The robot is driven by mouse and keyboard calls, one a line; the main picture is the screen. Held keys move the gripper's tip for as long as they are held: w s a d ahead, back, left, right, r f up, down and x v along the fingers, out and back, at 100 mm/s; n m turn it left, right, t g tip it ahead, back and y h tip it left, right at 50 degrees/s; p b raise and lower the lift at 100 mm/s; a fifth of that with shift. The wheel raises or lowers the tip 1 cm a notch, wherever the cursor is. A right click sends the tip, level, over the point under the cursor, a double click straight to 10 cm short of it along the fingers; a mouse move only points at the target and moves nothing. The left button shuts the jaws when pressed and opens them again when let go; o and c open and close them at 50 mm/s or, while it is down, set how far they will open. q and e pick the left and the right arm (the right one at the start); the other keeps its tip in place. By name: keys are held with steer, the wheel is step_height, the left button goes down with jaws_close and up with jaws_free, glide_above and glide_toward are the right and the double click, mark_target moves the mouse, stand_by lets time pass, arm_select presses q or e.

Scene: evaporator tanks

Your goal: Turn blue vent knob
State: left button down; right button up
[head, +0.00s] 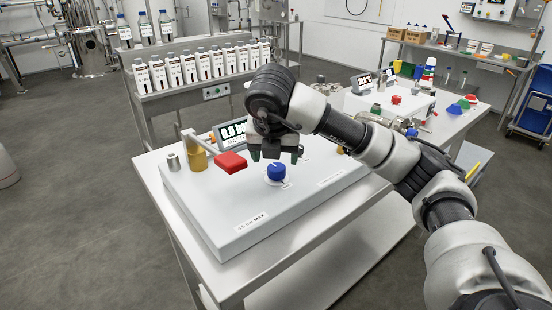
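The blue vent knob (277,172) stands upright on the white panel box (290,213), with a light base around its foot. My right arm comes in from the right, and my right gripper (274,155) hangs above and just behind the knob, pointing down. Its two dark fingers are spread apart with nothing seen between them. I cannot tell the exact height gap between the fingertips and the knob. My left gripper is not in view.
On the same box are a red block-shaped part (231,162), a brass cylinder (195,158), a small metal cylinder (173,161) and a digital display (231,132). Bottles (190,68) line a shelf behind. The box's front area is clear.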

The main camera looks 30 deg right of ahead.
steer(key=p+v, duration=0.1)
steer(key=v, duration=0.5)
steer(key=shift+p, duration=0.3)
steer(key=shift+s, duration=0.15)
